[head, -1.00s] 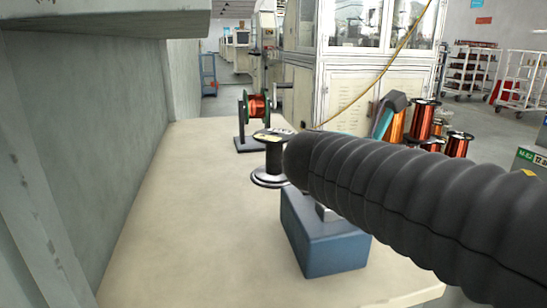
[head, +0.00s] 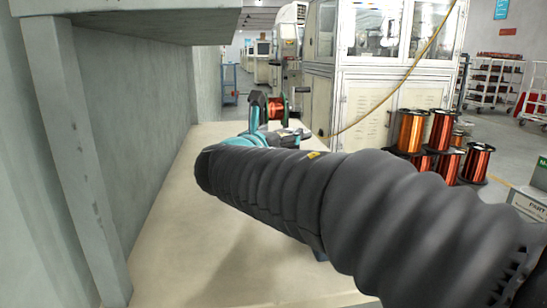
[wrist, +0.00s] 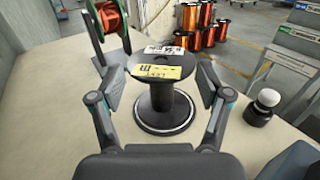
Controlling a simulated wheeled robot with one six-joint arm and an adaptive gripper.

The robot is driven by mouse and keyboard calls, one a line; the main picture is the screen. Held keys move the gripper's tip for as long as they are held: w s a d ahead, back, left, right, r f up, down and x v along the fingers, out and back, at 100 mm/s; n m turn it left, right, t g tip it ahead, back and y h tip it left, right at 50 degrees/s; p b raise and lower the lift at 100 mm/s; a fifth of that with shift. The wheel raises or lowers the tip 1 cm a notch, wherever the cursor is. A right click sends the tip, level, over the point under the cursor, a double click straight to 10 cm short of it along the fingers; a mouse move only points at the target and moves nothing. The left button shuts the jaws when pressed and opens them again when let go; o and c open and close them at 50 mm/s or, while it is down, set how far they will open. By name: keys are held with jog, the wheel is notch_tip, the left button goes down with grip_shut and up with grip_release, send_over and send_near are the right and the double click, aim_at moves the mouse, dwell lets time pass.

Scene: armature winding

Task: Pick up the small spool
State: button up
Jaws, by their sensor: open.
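A black spool (wrist: 160,98) with a white label and a yellow label on its top flange stands upright on the table. Its wide lower flange rests on the surface. My gripper (wrist: 160,90) is open, one finger on each side of the spool, with visible gaps on both sides; nothing is held. In the head view my arm hides this spool. A spool of copper wire (head: 276,108) sits on a dark stand behind it, also at the top left of the wrist view (wrist: 108,18).
The pale table (head: 170,240) has a grey wall along its left. A blue block (wrist: 293,162) is at lower right. Several copper spools (head: 440,130) stand beyond the table.

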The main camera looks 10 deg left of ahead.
notch_tip(320, 180, down, 7)
jog(key=shift+f+b, duration=0.2)
jog(key=shift+b, duration=0.4)
jog(key=shift+w+d+f, duration=0.1)
jog(key=shift+w+f, duration=0.05)
jog(key=shift+w, duration=0.35)
jog(key=x, duration=0.6)
jog(key=shift+w+d, duration=0.1)
jog(key=shift+w, duration=0.1)
jog(key=c, duration=1.4)
notch_tip(320, 180, up, 21)
jog(key=p, duration=0.6)
jog(key=shift+p, duration=0.35)
